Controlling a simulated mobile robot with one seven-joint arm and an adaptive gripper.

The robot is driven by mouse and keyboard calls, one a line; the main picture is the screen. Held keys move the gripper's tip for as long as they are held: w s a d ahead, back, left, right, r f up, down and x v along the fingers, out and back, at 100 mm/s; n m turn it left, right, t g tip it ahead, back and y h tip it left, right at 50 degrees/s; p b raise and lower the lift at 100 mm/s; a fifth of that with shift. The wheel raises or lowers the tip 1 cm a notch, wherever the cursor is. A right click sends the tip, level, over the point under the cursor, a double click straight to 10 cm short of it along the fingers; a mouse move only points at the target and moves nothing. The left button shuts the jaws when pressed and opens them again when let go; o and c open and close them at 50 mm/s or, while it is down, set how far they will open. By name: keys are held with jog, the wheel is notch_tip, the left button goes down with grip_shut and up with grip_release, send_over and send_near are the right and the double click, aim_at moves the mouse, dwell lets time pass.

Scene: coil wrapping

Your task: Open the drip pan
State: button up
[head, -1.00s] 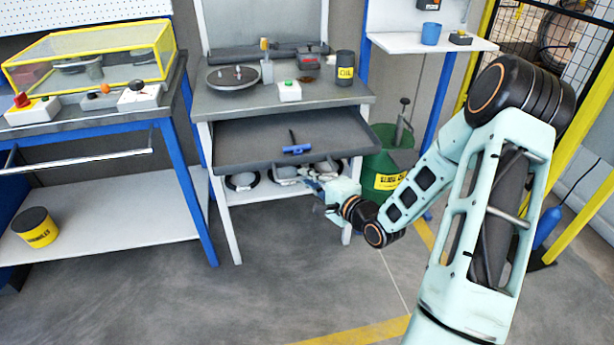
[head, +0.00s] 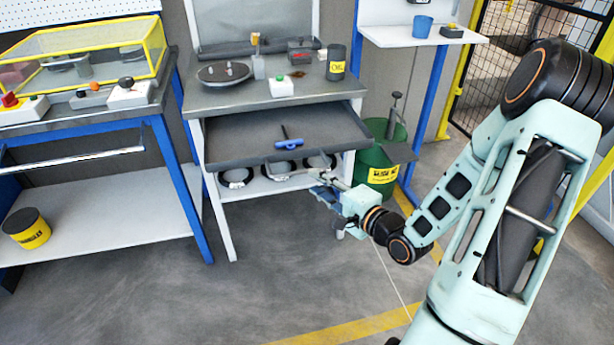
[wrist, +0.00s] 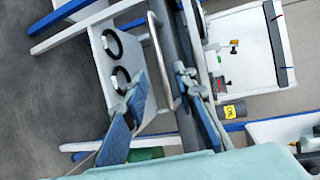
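The drip pan (head: 245,138) is a shallow dark grey tray under the bench top in the head view. It is slid out towards me, with its inside showing. A blue-headed tool (head: 288,144) lies in it. Its front has a light bar handle (wrist: 158,58), seen in the wrist view. My gripper (head: 322,182) is at the right part of the pan's front, near the handle. In the wrist view my gripper (wrist: 160,88) has its two blue-padded fingers apart, with the handle's near end between them. I cannot tell whether they touch it.
A green bin (head: 385,165) with a yellow label stands close to the right of the pan. Black rings lie on the shelf below (head: 238,178). A blue-legged bench (head: 85,190) stands at left. The floor in front (head: 210,290) is clear.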

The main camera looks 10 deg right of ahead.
jog(key=v, duration=0.3)
jog(key=shift+s+d+r, duration=0.1)
jog(key=shift+s+d, duration=0.05)
jog(key=shift+s, duration=0.2)
